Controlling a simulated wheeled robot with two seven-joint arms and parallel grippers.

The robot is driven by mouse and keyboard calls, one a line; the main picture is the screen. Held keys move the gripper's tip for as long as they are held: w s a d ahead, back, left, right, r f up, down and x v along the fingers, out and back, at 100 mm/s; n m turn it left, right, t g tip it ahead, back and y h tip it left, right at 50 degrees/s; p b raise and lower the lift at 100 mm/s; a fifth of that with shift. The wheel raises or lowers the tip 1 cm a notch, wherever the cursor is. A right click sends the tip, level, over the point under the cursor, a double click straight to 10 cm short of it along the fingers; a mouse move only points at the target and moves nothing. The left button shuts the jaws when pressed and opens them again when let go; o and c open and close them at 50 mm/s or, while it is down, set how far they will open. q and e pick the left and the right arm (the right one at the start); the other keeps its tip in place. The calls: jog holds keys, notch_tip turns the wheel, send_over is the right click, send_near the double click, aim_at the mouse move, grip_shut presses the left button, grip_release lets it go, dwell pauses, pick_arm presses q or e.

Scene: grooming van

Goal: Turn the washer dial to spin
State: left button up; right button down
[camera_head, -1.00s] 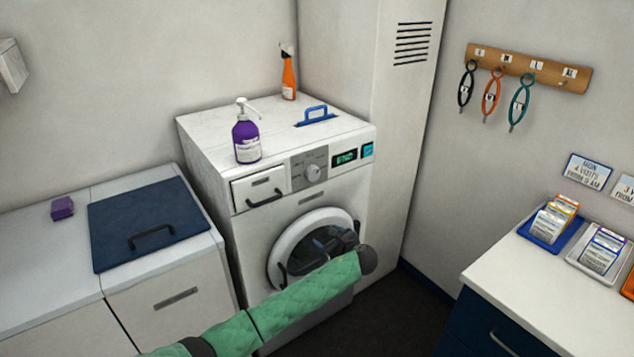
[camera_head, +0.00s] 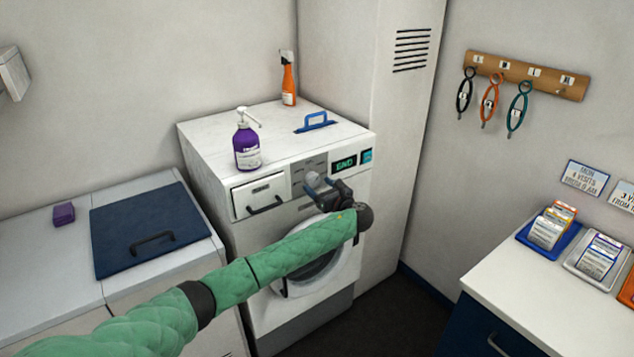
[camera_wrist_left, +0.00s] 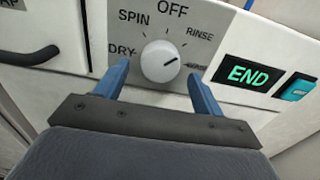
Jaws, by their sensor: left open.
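The washer (camera_head: 200,150) is a white front-loader, with its grey dial panel (camera_head: 308,165) at the top front. The round white dial (camera_wrist_left: 160,61) shows in the left wrist view, labelled DRY, SPIN, OFF, RINSE and a blurred lower-right word. Its dark pointer line aims right and slightly up, between RINSE and the lower-right label. SPIN is at the upper left. My left gripper (camera_wrist_left: 162,88) is open, its blue fingers on either side of the dial's lower part; contact cannot be told. In the head view this gripper (camera_head: 318,186) covers the dial. My right gripper is out of view.
A display (camera_wrist_left: 248,75) reading END and a cyan button (camera_wrist_left: 297,90) are right of the dial. A drawer handle (camera_head: 265,206) is left of it. A purple pump bottle (camera_head: 247,147) and an orange spray bottle (camera_head: 288,85) stand on top.

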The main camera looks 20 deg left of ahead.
pick_arm(q)
jog(key=shift+x, duration=0.95)
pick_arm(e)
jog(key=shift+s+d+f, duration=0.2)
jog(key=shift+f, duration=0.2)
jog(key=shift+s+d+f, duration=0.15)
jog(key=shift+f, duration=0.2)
pick_arm(q)
jog(key=c, duration=0.9)
jog(key=shift+c, duration=0.5)
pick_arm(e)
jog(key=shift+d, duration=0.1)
pick_arm(q)
jog(key=shift+f, duration=0.1)
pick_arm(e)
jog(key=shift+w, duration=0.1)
